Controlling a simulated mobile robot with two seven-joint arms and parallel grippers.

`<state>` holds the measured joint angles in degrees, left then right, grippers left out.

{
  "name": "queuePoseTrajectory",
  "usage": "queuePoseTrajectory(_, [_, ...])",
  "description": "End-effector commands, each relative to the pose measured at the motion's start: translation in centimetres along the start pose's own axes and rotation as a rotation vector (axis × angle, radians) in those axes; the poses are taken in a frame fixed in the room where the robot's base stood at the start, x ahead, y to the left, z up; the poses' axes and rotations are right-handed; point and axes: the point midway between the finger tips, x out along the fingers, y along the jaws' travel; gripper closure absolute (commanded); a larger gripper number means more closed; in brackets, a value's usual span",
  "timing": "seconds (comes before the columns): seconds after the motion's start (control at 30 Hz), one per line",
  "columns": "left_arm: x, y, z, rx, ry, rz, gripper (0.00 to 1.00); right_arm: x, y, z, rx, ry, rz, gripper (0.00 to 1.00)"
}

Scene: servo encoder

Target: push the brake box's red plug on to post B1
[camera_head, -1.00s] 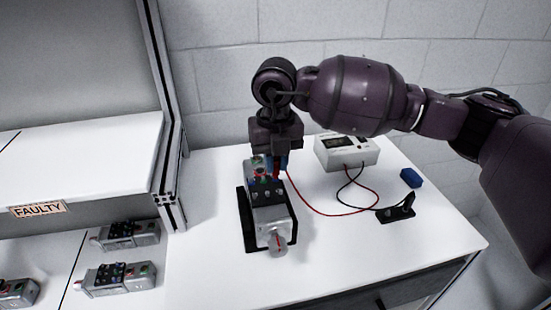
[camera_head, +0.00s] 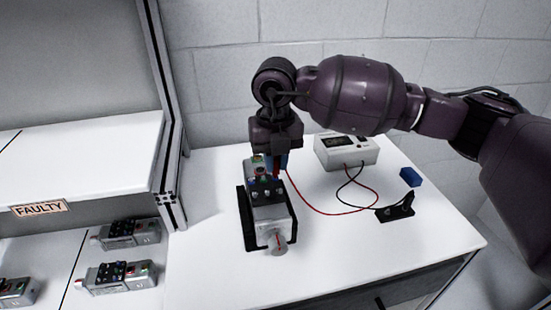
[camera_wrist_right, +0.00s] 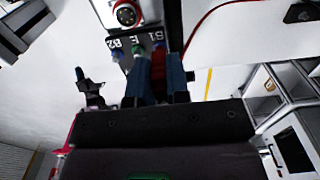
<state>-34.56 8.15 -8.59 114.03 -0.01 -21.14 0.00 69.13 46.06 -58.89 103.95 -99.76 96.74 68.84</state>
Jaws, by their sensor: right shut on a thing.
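The red plug (camera_wrist_right: 158,71) is held between the blue fingers of my right gripper (camera_wrist_right: 158,82), which is shut on it. In the head view my right gripper (camera_head: 278,161) points down at the rear of the servo unit (camera_head: 270,215). In the wrist view the label B1 (camera_wrist_right: 155,37) is just beyond the plug, at the right end of the row marked B1, E, B2. The plug is at the B1 position; the fingers hide its lower end, so I cannot tell how far it is on the post. A green post (camera_wrist_right: 138,49) is beside it. My left gripper is out of view.
The brake box (camera_head: 346,152) stands behind and right, with red and black leads. The black lead runs to a black holder (camera_head: 397,211). A blue block (camera_head: 410,177) lies nearby. Several servo units lie left by the FAULTY sign (camera_head: 39,209). The table's front right is clear.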

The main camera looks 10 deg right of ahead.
Motion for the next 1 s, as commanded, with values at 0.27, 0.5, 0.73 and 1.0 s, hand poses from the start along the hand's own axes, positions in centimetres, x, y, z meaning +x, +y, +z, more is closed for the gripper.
queuePoseTrajectory(0.27, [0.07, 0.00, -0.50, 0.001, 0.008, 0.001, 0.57, -0.01, 0.00, -0.01, 0.000, 0.000, 0.000, 1.00])
queuePoseTrajectory(0.5, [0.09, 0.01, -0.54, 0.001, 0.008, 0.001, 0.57, 0.00, 0.00, -0.01, 0.000, 0.000, 0.000, 1.00])
queuePoseTrajectory(0.73, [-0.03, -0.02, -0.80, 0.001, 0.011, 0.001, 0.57, -0.09, 0.00, -0.01, 0.000, 0.000, 0.000, 1.00])
queuePoseTrajectory(1.0, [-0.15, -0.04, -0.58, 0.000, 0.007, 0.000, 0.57, 0.00, 0.00, -0.01, 0.000, 0.000, 0.000, 1.00])
